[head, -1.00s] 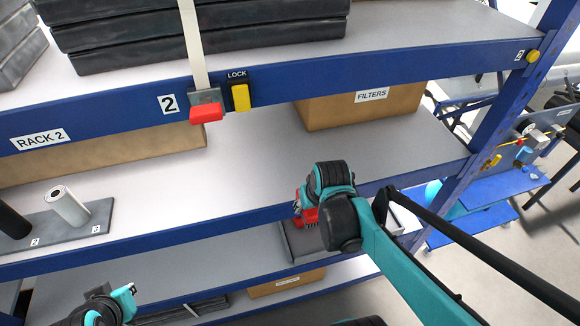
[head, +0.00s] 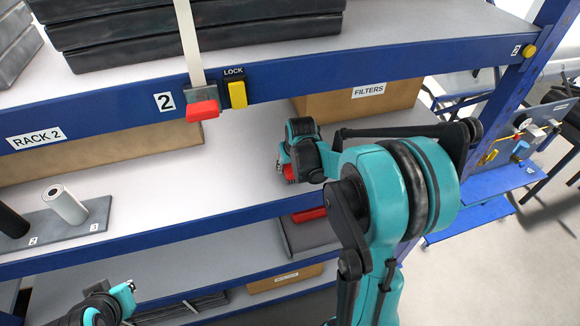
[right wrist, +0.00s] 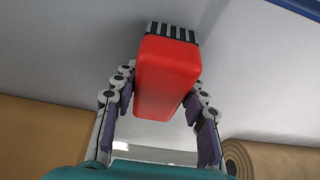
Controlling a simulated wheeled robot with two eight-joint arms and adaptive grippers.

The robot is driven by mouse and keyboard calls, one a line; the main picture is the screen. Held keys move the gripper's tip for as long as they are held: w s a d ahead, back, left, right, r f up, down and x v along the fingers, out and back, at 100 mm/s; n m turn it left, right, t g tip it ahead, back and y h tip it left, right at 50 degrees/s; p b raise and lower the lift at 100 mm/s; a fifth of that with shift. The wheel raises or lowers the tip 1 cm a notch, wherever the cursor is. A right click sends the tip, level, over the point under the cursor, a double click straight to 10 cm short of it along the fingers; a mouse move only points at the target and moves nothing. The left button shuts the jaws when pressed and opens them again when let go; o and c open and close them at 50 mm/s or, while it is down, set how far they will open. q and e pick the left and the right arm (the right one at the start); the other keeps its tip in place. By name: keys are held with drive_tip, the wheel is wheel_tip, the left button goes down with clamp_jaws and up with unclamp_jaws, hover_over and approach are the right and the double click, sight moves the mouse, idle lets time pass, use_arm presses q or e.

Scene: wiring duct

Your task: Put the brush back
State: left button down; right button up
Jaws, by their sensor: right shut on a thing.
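The brush (right wrist: 167,75) has a red block body with a dark-and-white striped bristle end, seen at the top of the right wrist view. My right gripper (right wrist: 162,95) is shut on it, with a finger on each side. In the head view, my right gripper (head: 286,166) is over the middle shelf with a bit of the red brush (head: 289,173) showing below it; most of the brush is hidden there. My left gripper (head: 125,298) is at the lower left, low in front of the rack, and its jaws are too small to judge.
A grey tray (head: 312,236) with a red thing (head: 309,214) in it is on the lower shelf. A FILTERS box (head: 400,97) stands behind on the middle shelf (head: 230,175). A white roll (head: 65,204) stands on a numbered plate at left. A red clip (head: 202,110) hangs from the upper beam.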

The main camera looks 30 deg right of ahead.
drive_tip(key=shift+f, duration=0.35)
drive_tip(key=shift+f, duration=0.15)
drive_tip(key=o, duration=1.1)
